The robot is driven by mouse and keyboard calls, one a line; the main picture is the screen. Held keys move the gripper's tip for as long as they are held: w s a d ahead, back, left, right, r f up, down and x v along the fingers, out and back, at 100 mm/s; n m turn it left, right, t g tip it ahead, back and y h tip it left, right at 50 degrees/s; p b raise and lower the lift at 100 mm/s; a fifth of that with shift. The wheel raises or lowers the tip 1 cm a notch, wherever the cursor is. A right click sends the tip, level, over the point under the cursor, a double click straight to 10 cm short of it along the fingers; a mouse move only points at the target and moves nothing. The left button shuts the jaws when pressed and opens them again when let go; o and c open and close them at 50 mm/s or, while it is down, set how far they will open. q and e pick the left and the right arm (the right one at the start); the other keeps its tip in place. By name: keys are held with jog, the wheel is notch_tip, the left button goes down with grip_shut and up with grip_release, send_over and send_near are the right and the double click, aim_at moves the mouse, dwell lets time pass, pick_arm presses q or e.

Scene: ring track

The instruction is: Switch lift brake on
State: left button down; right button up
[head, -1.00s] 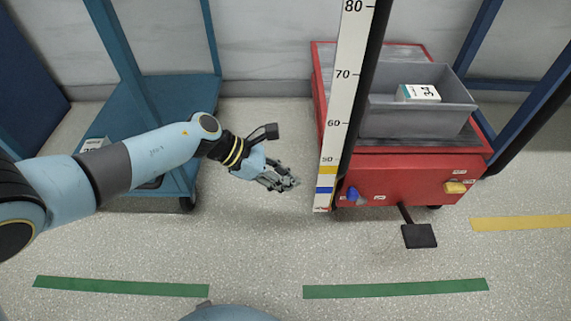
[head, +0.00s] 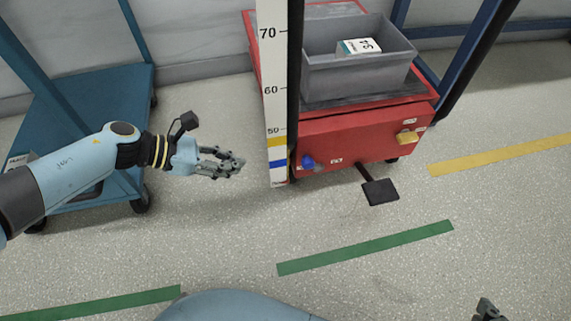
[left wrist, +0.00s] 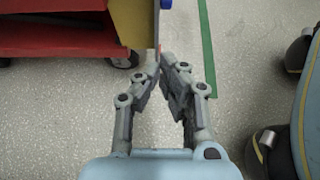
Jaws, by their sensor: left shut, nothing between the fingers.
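The red lift cart (head: 355,136) stands right of centre in the head view. On its front face are a blue knob (head: 307,162) on the left and a yellow switch (head: 407,137) on the right. Their small labels are too small to read, so I cannot tell which one is the lift brake. A black pedal (head: 380,191) sticks out low in front. My left gripper (head: 238,164) is shut and empty, left of the scale post and apart from the cart. It also shows in the left wrist view (left wrist: 160,58). Only a tip of my right gripper (head: 487,311) shows at the bottom edge.
An upright measuring scale (head: 275,100) stands at the cart's left front, between my left gripper and the knob. A grey bin (head: 355,75) holding a labelled box (head: 359,46) sits on the cart. A blue trolley (head: 85,105) stands left. The floor in front is clear.

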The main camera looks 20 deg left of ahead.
aim_at(313, 167)
pick_arm(q)
jog(key=shift+s+a+f, duration=0.1)
jog(key=shift+s+f, duration=0.2)
pick_arm(e)
jog(key=shift+s+f, duration=0.3)
jog(key=shift+s, duration=0.05)
pick_arm(q)
jog(key=w+d+r+b+x, duration=0.1)
jog(key=b+x, duration=0.3)
jog(key=x, duration=0.9)
jog(key=shift+r+b, duration=0.3)
jog(key=shift+r, duration=0.35)
pick_arm(e)
jog(key=w+a+r+n+t+y, duration=0.1)
jog(key=w+a+r+t, duration=0.1)
jog(key=w+r+t, duration=0.5)
jog(key=shift+w+r+t+y, duration=0.4)
jog(key=shift+r+t, duration=0.8)
jog(key=shift+r, duration=0.8)
